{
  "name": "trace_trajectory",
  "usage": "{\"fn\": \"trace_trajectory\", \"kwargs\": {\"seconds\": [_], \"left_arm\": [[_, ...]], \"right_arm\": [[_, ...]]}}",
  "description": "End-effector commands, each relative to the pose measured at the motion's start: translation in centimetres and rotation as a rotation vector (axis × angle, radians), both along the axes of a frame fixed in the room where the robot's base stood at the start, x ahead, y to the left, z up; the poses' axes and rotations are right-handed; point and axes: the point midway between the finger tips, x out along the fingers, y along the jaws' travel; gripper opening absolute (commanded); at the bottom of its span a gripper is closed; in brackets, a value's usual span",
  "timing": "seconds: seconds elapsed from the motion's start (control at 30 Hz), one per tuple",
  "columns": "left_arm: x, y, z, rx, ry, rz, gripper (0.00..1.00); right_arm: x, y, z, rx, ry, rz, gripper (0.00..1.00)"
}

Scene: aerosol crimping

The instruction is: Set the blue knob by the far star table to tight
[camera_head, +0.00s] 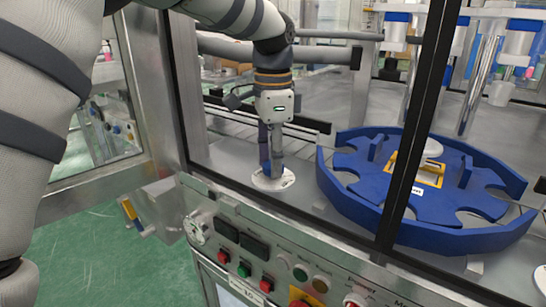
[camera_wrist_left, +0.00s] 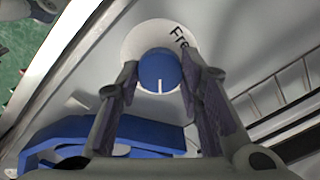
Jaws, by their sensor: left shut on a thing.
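The blue knob (camera_wrist_left: 158,72) sits on a round white dial plate (camera_wrist_left: 136,42) in the left wrist view. A white line on the knob points toward the bottom of that picture. Partly covered lettering starting "Fre" is at the plate's upper right. My left gripper (camera_wrist_left: 160,78) has one finger on each side of the knob and is shut on it. In the head view, my left gripper (camera_head: 270,165) points down onto the knob, mostly hidden there, above the white plate (camera_head: 286,182). The blue star table (camera_head: 345,162) stands just right of it. My right gripper is not in view.
A dark upright frame post (camera_head: 410,150) crosses in front of the star table. A control panel (camera_head: 250,250) with several buttons and lights runs along the machine's front. Metal rails (camera_head: 290,125) lie behind my gripper. Shiny posts (camera_head: 478,85) stand at the back right.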

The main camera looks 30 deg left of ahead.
Motion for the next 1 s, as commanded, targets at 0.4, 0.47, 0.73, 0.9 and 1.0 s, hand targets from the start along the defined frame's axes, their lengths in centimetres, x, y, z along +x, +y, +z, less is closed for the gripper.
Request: {"fn": "trace_trajectory", "kwargs": {"seconds": [0.4, 0.47, 0.73, 0.9, 1.0], "left_arm": [[-0.04, -0.08, -0.24, -0.001, 0.005, -0.091, 0.06], [-0.04, -0.08, -0.24, -0.001, 0.006, -0.093, 0.06], [-0.05, -0.08, -0.25, -0.001, 0.006, -0.094, 0.06], [-0.04, -0.07, -0.23, -0.001, 0.006, -0.094, 0.54], [-0.03, -0.06, -0.17, -0.001, 0.004, -0.093, 0.54]], "right_arm": [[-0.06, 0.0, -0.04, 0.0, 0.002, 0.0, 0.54], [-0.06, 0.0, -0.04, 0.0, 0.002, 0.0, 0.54], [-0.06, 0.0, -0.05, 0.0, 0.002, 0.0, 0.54], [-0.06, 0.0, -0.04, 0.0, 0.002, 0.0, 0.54], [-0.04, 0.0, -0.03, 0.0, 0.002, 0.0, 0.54]]}}
